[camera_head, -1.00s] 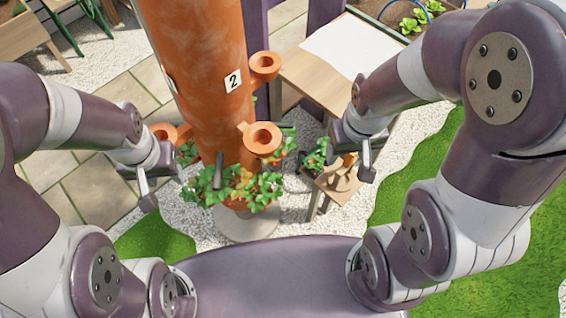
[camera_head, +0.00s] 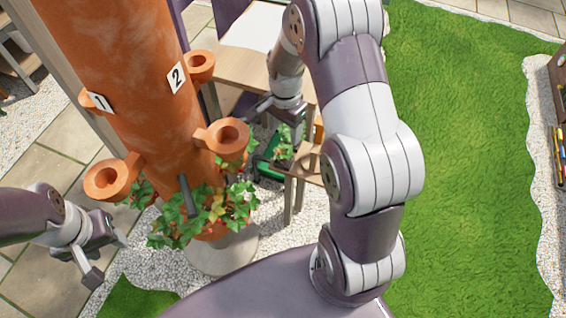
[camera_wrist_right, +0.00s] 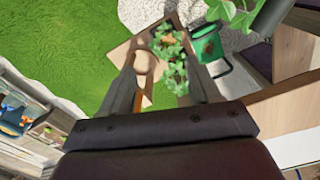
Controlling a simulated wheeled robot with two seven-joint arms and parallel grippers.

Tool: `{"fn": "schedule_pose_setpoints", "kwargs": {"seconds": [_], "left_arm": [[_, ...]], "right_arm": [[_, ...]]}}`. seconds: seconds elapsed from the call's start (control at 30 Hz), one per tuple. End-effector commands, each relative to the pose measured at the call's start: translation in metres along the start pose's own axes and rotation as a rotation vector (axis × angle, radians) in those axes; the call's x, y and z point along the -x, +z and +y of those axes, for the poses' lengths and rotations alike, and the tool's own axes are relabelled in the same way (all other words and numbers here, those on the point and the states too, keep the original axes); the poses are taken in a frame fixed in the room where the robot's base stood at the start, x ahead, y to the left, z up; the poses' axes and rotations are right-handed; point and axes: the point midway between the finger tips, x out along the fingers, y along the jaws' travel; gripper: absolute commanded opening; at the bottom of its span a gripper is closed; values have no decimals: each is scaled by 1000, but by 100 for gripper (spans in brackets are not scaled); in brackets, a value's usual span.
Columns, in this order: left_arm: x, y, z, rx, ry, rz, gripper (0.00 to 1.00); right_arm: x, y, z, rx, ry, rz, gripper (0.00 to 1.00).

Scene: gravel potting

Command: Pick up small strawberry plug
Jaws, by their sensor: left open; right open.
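Small leafy strawberry plugs show in the right wrist view, one further off (camera_wrist_right: 167,42) and one nearer (camera_wrist_right: 174,76). They lie below my right gripper (camera_wrist_right: 160,64), between its spread fingers in that view and nearer the right finger. Their roots are hidden. In the head view, a leafy plug (camera_head: 284,143) shows just below my right gripper (camera_head: 279,108), which is open and empty. My left gripper (camera_head: 107,257) is open and empty, left of the tower's foot.
The terracotta tower (camera_head: 120,75) with cup-like pockets (camera_head: 228,137) stands close left of my right gripper. Plants ring its base (camera_head: 205,212). A small wooden stand (camera_head: 291,195) and a green tray (camera_wrist_right: 197,63) are below. A wooden table (camera_head: 236,69) is behind.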

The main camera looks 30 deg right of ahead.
Motion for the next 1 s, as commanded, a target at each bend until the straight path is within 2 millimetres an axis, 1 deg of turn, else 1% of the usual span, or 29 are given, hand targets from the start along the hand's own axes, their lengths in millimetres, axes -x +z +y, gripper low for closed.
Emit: {"fn": "schedule_pose_setpoints", "kwargs": {"seconds": [0.07, 0.3, 0.47, 0.63, 0.7, 0.8, 1.0], "left_arm": [[-2, 0, 0, 0, 0, 1, 48], [-10, 1, 0, 0, 0, 0, 48], [-12, 1, 0, 0, 0, 0, 48], [-18, 2, 0, 0, 0, 0, 48], [-20, 2, 0, 0, 0, 0, 48], [-20, 2, 0, 0, 0, 0, 48], [-20, 2, 0, 0, 0, 0, 48]], "right_arm": [[-6, -2, -2, -51, 2, -1, 62], [-58, -2, -3, -64, 2, -1, 62], [-77, -3, -4, -63, 1, -1, 62], [-108, -7, -10, -62, 2, -1, 62], [-119, -7, -10, -62, 2, -1, 62], [-127, -7, -11, -62, -1, 0, 62], [-127, -7, -11, -61, -2, 1, 62]]}}
